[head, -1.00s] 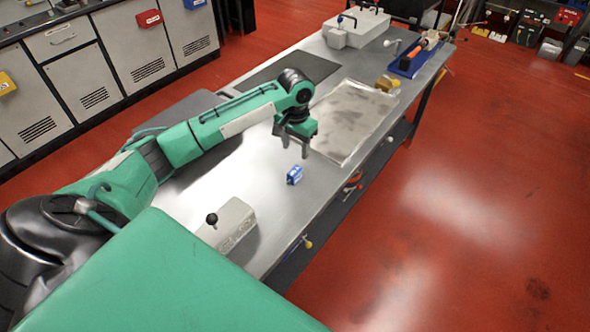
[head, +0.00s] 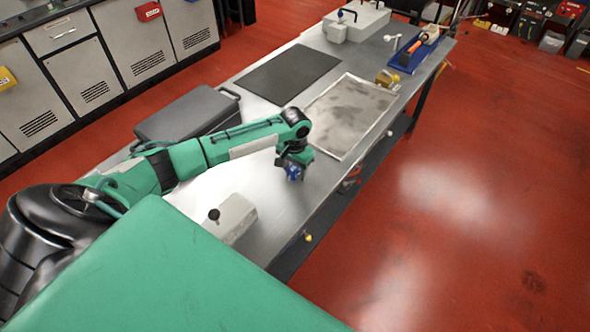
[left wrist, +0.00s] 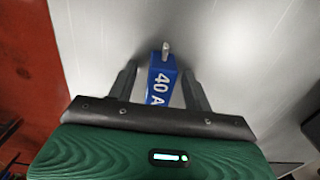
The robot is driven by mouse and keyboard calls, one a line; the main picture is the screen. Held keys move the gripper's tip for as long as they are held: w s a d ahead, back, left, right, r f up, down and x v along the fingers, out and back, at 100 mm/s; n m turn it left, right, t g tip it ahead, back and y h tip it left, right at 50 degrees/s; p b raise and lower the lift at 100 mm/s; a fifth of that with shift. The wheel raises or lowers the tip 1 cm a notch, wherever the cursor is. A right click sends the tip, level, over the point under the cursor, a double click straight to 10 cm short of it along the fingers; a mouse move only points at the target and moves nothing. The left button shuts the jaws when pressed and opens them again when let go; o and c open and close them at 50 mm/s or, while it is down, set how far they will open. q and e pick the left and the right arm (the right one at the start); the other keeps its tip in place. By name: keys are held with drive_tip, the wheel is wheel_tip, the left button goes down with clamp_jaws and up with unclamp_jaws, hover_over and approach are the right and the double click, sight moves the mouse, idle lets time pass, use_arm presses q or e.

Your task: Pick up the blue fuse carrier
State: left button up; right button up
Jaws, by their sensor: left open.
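The blue fuse carrier (head: 294,173) is on the metal bench top, partly hidden by my left gripper in the head view. In the left wrist view the blue fuse carrier (left wrist: 161,84) shows white "40 A" lettering and a pale metal tip at its far end. My left gripper (left wrist: 158,77) is open, with one finger on each side of the carrier and a gap to each. In the head view my left gripper (head: 293,172) is low over the bench at the carrier. My right gripper is not in view.
A grey box with a black knob (head: 232,217) stands nearer on the bench. A shallow metal tray (head: 345,115), a dark mat (head: 289,74) and a dark grey case (head: 187,113) lie farther back. A blue holder (head: 410,58) is at the far end.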

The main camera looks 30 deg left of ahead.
use_arm(q)
drive_tip(key=shift+c, duration=1.3)
clamp_jaws()
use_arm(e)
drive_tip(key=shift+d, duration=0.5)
use_arm(q)
drive_tip(key=shift+r, duration=0.15)
